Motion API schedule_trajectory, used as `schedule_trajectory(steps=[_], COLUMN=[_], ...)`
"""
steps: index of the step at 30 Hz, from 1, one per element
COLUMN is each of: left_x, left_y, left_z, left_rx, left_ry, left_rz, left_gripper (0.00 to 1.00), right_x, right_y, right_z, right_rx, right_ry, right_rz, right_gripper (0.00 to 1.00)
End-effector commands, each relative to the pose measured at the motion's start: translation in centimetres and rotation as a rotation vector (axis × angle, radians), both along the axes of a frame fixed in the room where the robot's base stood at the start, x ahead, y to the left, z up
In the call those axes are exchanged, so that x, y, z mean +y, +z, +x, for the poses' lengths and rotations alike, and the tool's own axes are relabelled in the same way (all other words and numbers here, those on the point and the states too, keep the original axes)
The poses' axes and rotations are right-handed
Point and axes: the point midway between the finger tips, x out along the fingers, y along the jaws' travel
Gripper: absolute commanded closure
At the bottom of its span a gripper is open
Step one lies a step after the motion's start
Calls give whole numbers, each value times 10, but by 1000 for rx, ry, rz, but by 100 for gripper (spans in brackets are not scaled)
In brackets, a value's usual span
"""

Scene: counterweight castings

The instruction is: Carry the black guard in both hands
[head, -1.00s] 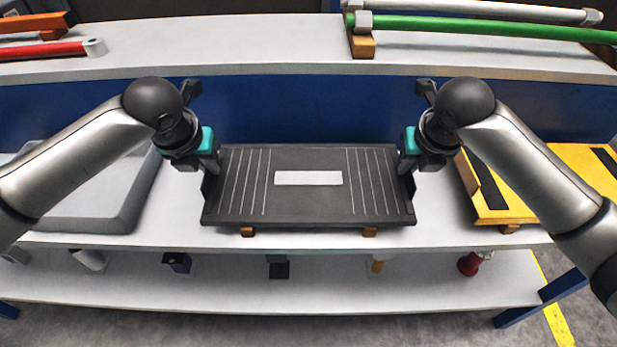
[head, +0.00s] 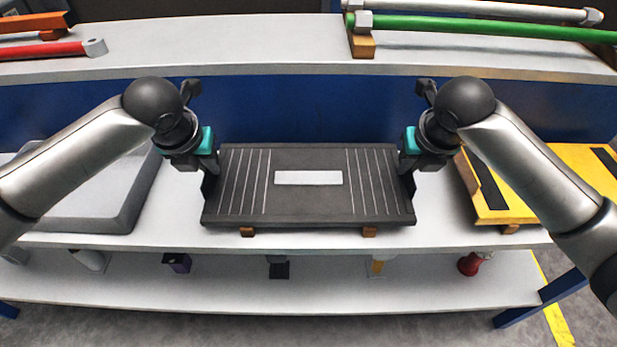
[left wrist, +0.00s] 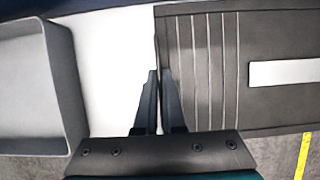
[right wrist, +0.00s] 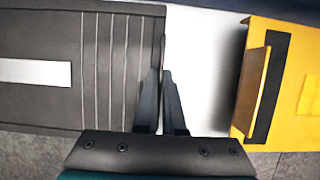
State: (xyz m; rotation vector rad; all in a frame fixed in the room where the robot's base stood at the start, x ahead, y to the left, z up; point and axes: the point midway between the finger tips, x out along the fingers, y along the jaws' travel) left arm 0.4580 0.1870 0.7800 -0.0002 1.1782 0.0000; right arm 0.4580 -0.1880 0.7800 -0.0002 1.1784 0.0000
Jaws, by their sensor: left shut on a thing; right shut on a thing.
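The black guard (head: 309,206) is a flat dark panel with pale grooves on both sides and a white label in its middle. It lies level at the middle shelf, over two small wooden blocks (head: 247,231). My left gripper (head: 210,172) is shut on its left edge, and my right gripper (head: 407,172) is shut on its right edge. In the left wrist view the fingers (left wrist: 160,95) straddle the guard's edge (left wrist: 200,70). In the right wrist view the fingers (right wrist: 160,95) straddle the opposite edge (right wrist: 120,60). I cannot tell whether the guard touches the blocks.
A grey tray (head: 125,205) lies left of the guard, and a yellow panel (head: 510,212) with black strips lies right. An upper shelf (head: 220,45) holds coloured bars and a green tube (head: 480,28). A lower shelf (head: 330,290) carries several small items.

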Motion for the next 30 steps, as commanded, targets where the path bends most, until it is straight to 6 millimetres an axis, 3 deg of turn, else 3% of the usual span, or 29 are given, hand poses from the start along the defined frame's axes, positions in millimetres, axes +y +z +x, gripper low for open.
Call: schedule_trajectory(steps=[22,30], left_x=[0,0], left_y=[45,52], left_z=[1,1], left_rx=[-3,-3], left_ry=[0,0], left_rz=[-1,-1], left_gripper=[100,100], right_x=[1,1], right_y=[45,52], right_z=[1,1], right_rx=[-5,-4], right_ry=[2,2], right_rz=[2,2], right_gripper=[100,100])
